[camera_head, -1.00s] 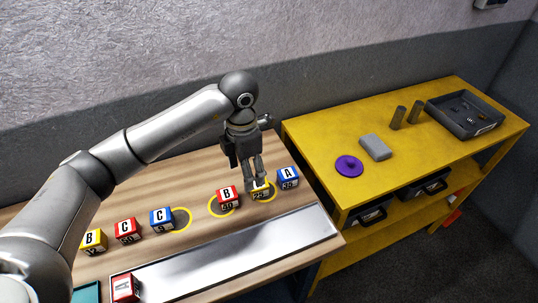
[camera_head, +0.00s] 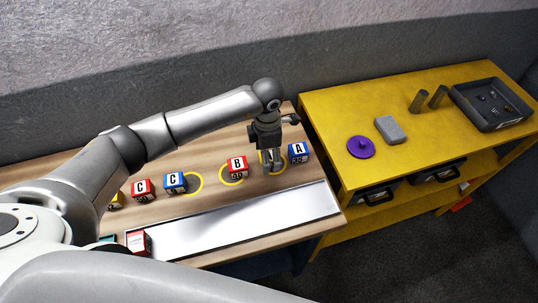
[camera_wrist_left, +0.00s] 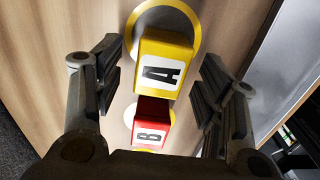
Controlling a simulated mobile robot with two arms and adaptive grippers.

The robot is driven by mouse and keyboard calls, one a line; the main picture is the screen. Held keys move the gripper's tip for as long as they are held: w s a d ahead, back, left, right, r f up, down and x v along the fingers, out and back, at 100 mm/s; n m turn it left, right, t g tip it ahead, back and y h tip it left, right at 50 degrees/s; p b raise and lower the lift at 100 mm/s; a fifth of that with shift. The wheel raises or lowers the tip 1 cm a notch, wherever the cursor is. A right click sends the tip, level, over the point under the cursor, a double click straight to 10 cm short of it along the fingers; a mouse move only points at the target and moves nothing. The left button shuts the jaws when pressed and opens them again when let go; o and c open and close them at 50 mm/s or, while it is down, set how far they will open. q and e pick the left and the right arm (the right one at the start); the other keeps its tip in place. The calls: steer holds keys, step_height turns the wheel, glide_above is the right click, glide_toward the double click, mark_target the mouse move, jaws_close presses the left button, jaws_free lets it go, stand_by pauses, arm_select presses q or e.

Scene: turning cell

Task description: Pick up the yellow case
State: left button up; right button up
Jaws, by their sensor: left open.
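A yellow case (camera_wrist_left: 163,62) with a white "A" label sits on a yellow ring marking, between the spread fingers of my left gripper (camera_wrist_left: 160,95) in the left wrist view. The left gripper (camera_head: 272,165) is open and points down over the wooden table in the head view, hiding most or all of that case there. Another yellow case (camera_head: 116,202) shows partly behind my left arm at the far left of the row. My right gripper is not in view.
A red "B" case (camera_head: 237,168) and a blue "A" case (camera_head: 298,153) stand close on either side of the gripper. A metal strip (camera_head: 240,215) lies in front. A yellow bench (camera_head: 330,125) at right holds a purple disc (camera_head: 360,147) and a tray (camera_head: 493,105).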

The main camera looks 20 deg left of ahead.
arm_select(q)
steer(key=shift+f, duration=1.1)
steer(key=c, duration=1.2)
steer(key=shift+r, duration=0.15)
